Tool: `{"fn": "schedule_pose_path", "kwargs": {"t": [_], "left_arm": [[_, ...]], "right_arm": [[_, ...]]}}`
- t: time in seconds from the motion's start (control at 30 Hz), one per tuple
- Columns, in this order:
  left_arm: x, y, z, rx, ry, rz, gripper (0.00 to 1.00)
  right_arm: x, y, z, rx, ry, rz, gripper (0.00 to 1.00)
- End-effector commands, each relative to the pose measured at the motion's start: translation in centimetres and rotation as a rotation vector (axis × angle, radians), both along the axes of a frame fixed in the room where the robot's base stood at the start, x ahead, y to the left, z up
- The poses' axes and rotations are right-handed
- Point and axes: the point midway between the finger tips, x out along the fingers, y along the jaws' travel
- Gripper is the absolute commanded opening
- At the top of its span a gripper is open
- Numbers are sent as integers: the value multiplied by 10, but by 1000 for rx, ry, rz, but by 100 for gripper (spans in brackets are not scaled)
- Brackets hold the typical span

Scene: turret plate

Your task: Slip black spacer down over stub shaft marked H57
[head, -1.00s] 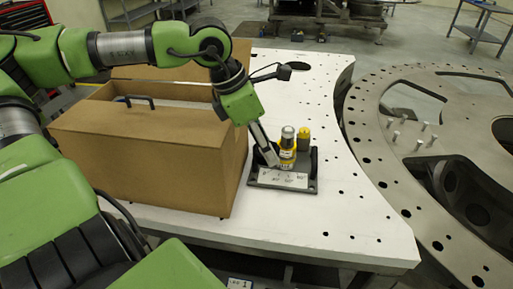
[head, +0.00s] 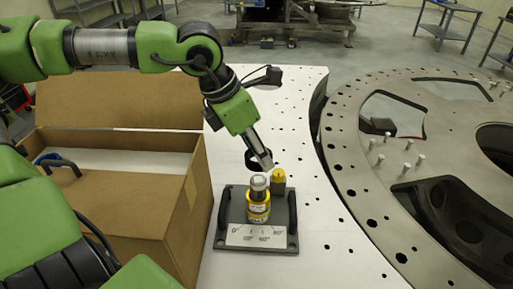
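My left gripper (head: 262,157) hangs above a dark fixture (head: 228,215), its fingers pointing down. A black ring, which looks like the spacer (head: 251,161), sits at its fingertips; the fingers appear closed on it, with part of it hidden. The ring is up and behind the silver top (head: 259,183) of a yellow cylinder (head: 258,206) standing upright on the fixture. A second yellow piece (head: 278,180) stands just behind it. Several short silver pegs (head: 380,159) stand on the large metal plate (head: 350,150). No H57 marking is readable. My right gripper is not in view.
The white table (head: 300,110) is clear behind and right of the fixture. A printed angle label (head: 257,236) lies at the fixture's front. The large plate has holes and cutouts.

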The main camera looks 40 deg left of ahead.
Motion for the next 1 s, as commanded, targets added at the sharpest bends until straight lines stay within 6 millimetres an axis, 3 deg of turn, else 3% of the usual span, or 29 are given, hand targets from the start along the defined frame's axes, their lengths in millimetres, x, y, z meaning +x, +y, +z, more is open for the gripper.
{"fn": "schedule_pose_path", "kwargs": {"t": [0.17, 0.5, 1.0], "left_arm": [[0, 0, -9, -1, 1, 1, 18], [0, 0, -26, -1, 1, 1, 18], [0, 0, -52, -1, -1, 1, 18]], "right_arm": [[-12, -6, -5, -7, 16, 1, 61], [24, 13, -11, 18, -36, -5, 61], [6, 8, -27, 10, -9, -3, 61]]}}
